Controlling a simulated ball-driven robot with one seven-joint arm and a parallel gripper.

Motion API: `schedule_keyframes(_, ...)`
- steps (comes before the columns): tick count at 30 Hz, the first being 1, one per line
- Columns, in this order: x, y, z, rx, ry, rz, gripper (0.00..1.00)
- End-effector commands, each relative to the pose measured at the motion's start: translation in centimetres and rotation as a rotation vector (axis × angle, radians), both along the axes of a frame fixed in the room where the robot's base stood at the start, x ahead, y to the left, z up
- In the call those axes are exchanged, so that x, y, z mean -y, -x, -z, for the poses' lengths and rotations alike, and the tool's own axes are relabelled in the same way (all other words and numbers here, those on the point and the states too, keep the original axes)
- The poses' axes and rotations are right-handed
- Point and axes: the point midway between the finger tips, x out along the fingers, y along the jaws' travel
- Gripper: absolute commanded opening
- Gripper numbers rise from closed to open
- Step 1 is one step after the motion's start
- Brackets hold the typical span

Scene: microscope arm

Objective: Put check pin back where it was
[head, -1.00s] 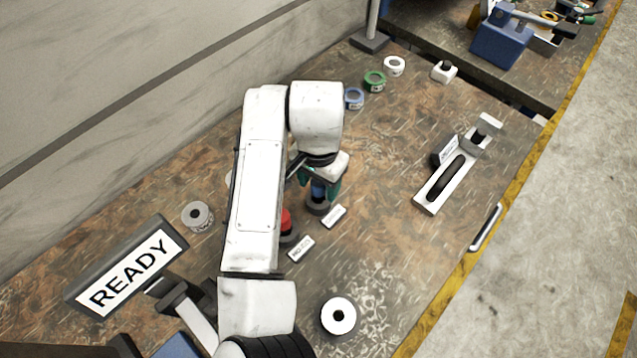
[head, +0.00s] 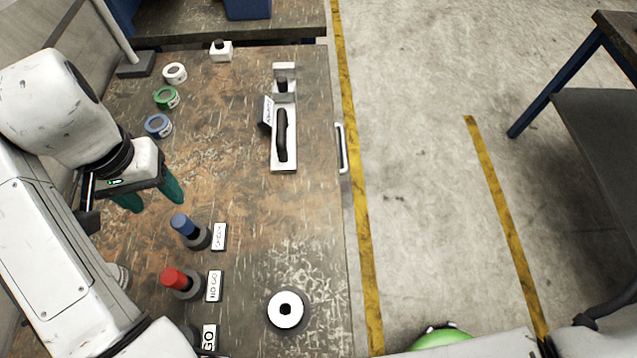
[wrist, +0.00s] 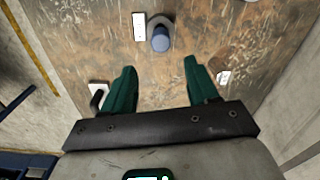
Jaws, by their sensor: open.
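The check pin (head: 183,224) is blue and stands in a dark round holder (head: 201,240) beside its white CHECK label (head: 219,237). It leans slightly in the head view. My gripper (head: 152,197) is open and empty, behind and above the pin, with green fingers apart from it. In the wrist view the blue pin (wrist: 160,42) shows beyond and between the open fingers of my gripper (wrist: 160,68), with nothing held. How deep the pin sits in its holder cannot be told exactly.
A red pin (head: 174,278) stands near the NO GO label (head: 214,286). My arm partly hides the place by the GO label (head: 209,338). A ring-shaped part (head: 287,309) lies at the front. A clamp fixture (head: 283,140) and tape rolls (head: 158,125) stand farther back. The table's middle is clear.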

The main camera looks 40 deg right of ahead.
Motion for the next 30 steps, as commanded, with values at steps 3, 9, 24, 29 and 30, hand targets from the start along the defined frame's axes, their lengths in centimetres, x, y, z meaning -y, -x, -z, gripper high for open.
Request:
schedule_keyframes(3,3.3,-1.0,1.0,0.033,0.031,0.022,0.59)
schedule_keyframes(9,14.8,-2.5,4.0,0.144,0.149,0.036,0.59)
schedule_keyframes(24,33.6,7.9,13.1,0.178,0.312,-0.197,0.59)
schedule_keyframes(29,34.7,14.9,16.7,0.130,0.255,-0.301,0.59)
schedule_keyframes(30,34.6,16.7,17.4,0.119,0.232,-0.324,0.59)
